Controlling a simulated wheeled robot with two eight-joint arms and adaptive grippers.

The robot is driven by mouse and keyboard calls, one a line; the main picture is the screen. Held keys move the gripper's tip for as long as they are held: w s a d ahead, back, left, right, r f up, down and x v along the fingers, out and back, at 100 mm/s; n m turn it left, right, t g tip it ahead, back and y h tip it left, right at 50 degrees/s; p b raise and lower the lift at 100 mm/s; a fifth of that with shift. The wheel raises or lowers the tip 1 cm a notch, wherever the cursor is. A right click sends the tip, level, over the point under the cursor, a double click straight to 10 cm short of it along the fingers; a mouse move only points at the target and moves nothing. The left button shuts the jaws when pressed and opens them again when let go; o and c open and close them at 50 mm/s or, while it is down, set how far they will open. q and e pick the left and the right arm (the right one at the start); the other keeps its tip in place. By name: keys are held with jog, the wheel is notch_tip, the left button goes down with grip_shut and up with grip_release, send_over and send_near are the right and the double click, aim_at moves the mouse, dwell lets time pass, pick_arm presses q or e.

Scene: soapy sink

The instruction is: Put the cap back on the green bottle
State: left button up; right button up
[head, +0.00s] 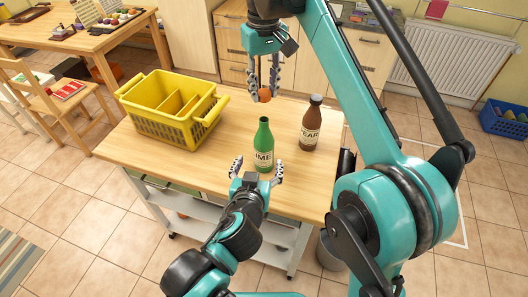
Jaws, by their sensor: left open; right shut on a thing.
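The green bottle (264,141) stands upright and uncapped on the wooden table, with a pale label on its front. My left gripper (257,172) is open at the near side of the green bottle, its fingers spread to either side of the lower part; whether they touch it I cannot tell. My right gripper (265,91) points down above and behind the green bottle, shut on a small orange-brown cap (265,95). The cap is held apart from the bottle's neck.
A brown bottle (311,125) with a dark cap stands to the right of the green bottle. A yellow divided crate (172,133) stands at the table's left. The wooden tabletop (130,149) is bare at the front left. A radiator (450,63) is on the back wall.

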pick_arm(q)
jog(key=shift+w, duration=0.1)
jog(key=x, duration=1.2)
grip_shut()
pick_arm(e)
send_over(264, 119)
jog(key=shift+f, duration=2.55)
